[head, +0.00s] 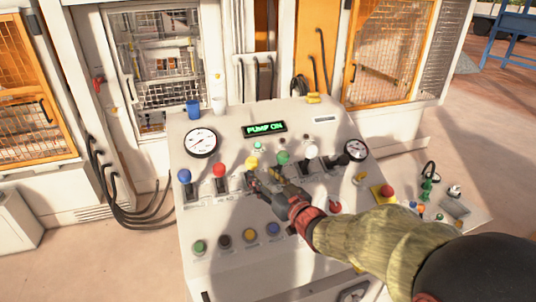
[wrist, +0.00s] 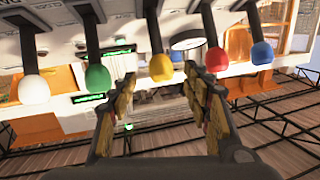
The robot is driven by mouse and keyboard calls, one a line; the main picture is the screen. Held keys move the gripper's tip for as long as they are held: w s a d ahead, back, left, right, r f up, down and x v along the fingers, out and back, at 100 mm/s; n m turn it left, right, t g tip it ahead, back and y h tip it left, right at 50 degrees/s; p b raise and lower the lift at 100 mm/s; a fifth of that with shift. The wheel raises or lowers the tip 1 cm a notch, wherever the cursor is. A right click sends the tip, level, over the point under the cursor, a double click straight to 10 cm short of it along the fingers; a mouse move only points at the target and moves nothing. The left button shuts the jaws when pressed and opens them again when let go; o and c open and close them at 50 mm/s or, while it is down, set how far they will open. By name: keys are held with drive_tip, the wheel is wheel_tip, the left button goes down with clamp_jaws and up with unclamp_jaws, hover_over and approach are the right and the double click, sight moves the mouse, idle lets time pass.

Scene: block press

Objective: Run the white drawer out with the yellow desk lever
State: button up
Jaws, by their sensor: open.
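The yellow desk lever (head: 252,162) is a yellow ball knob on a dark stem, in the row of levers on the sloping desk. In the wrist view its yellow knob (wrist: 161,67) shows between the fingertips. My gripper (head: 254,181) is open at this lever, just below the knob in the head view. In the wrist view the two fingers of my gripper (wrist: 158,82) are spread with a gap on either side of the knob; I cannot tell how deep it sits between them. I cannot make out the white drawer for certain in either view.
A red knob (head: 219,170) and a green knob (head: 283,157) flank the yellow one closely, with a blue knob (head: 184,176) and a white knob (head: 312,151) further out.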

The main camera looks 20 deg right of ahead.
sight(255, 166)
drive_tip(key=shift+w+d+r+t+y, duration=0.1)
drive_tip(key=shift+d+r+t+y, duration=0.05)
drive_tip(key=shift+t+y, duration=0.2)
drive_tip(key=shift+w+y, duration=0.15)
drive_tip(key=shift+y, duration=0.1)
drive_tip(key=x, duration=0.7)
drive_tip(key=shift+w, duration=0.2)
drive_tip(key=shift+c, duration=0.2)
clamp_jaws()
